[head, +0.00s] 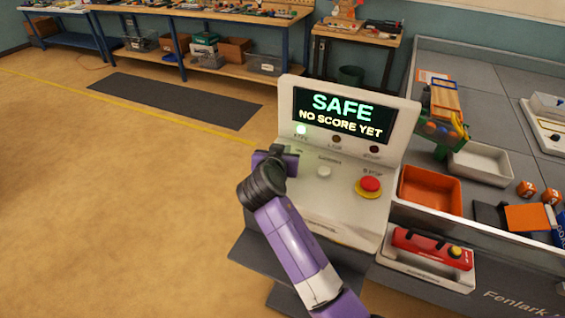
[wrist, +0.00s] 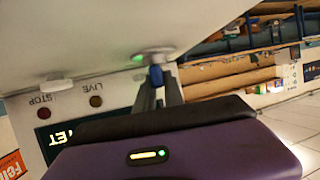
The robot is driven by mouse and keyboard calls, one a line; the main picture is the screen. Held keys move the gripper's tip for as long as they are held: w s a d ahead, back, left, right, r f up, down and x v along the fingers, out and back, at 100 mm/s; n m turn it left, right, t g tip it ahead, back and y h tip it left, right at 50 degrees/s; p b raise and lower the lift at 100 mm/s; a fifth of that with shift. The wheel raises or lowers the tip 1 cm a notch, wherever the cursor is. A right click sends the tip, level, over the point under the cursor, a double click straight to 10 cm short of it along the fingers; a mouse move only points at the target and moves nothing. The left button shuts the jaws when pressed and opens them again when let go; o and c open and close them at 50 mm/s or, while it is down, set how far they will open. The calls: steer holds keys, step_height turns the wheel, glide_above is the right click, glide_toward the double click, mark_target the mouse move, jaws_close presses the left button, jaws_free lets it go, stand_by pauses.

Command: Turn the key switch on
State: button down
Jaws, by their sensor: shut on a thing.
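The white console (head: 345,205) has a sloped panel and a screen (head: 343,115) that reads "SAFE NO SCORE YET". My gripper (head: 279,157) is at the panel's left side and hides the key switch in the head view. In the wrist view the key switch (wrist: 153,52) is a round metal collar with a small blue key (wrist: 156,76) in it. My gripper's fingers (wrist: 158,88) are shut on this key. The key's exact angle is hard to tell. A green lamp (head: 301,130) is lit under the screen; the other two lamps are dark.
A pale button (head: 323,172) and a red stop button (head: 370,186) sit right of my gripper on the panel. An orange tray (head: 430,190) and a red device (head: 432,248) lie right of the console. Open floor (head: 110,190) lies to the left.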

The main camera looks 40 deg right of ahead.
steer(key=m+g+b, duration=0.2)
steer(key=b, duration=0.1)
steer(key=m+g+h+b, duration=0.1)
steer(key=m+g+b, duration=0.1)
steer(key=b, duration=0.1)
steer(key=m+g+h+b, duration=0.1)
steer(key=m+g+b, duration=0.1)
steer(key=g+b, duration=0.1)
steer(key=shift+w+f+m+b, duration=0.1)
steer(key=shift+f+m+b, duration=0.2)
steer(key=shift+f+b, duration=0.1)
steer(key=m+g+b, duration=0.3)
steer(key=b, duration=0.1)
steer(key=shift+r+g, duration=0.1)
steer(key=shift+g, duration=0.3)
steer(key=m+g+y+b, duration=0.1)
steer(key=m+g+b, duration=0.1)
steer(key=shift+r+b, duration=0.15)
steer(key=shift+b, duration=0.25)
steer(key=shift+g, duration=0.3)
steer(key=c, duration=1.4)
jaws_free()
steer(key=shift+c, duration=0.2)
steer(key=shift+r, duration=0.1)
steer(key=shift+a, duration=0.1)
